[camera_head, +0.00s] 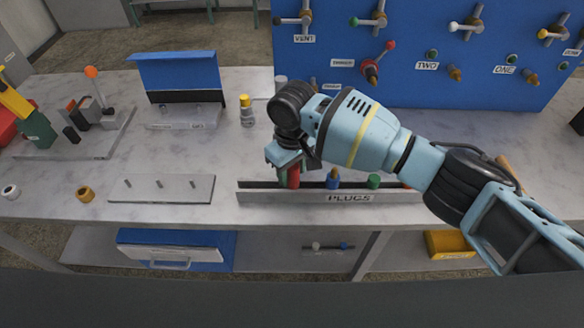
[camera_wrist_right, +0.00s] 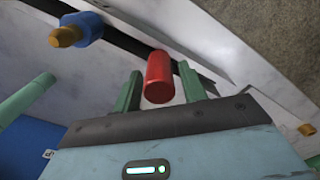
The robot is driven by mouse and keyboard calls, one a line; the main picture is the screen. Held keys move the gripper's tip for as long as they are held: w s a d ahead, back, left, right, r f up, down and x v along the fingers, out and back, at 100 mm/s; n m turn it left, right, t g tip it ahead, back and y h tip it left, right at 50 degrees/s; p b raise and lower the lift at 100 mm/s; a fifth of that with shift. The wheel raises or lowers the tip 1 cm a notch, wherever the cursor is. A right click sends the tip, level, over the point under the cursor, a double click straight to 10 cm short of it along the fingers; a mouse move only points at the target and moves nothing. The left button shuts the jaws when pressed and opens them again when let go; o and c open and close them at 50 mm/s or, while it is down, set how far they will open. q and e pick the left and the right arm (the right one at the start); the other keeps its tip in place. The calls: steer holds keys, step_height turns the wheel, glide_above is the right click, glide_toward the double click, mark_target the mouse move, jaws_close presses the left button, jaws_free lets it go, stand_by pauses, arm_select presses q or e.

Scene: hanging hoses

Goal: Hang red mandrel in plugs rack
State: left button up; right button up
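The red mandrel (camera_head: 294,177) stands upright at the left part of the plugs rack (camera_head: 258,196), a long grey rack labelled PLUGS. Its lower end is hidden behind the rack's front wall. My right gripper (camera_head: 289,176) is over it with fingers pointing down. In the right wrist view the red mandrel (camera_wrist_right: 159,77) lies between the two green fingers (camera_wrist_right: 157,85), with a narrow gap on each side, so the gripper looks open around it. My left gripper is not in view.
A blue plug (camera_head: 333,179) and a green plug (camera_head: 374,181) stand in the rack to the right. A grey plate with pegs (camera_head: 161,188) lies left of it. The blue valve panel (camera_head: 430,60) stands behind. A yellow-topped part (camera_head: 246,110) stands farther back.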

steer(key=shift+o, duration=0.7)
step_height(320, 180, up, 8)
steer(key=shift+f, duration=0.1)
stand_by(0.7)
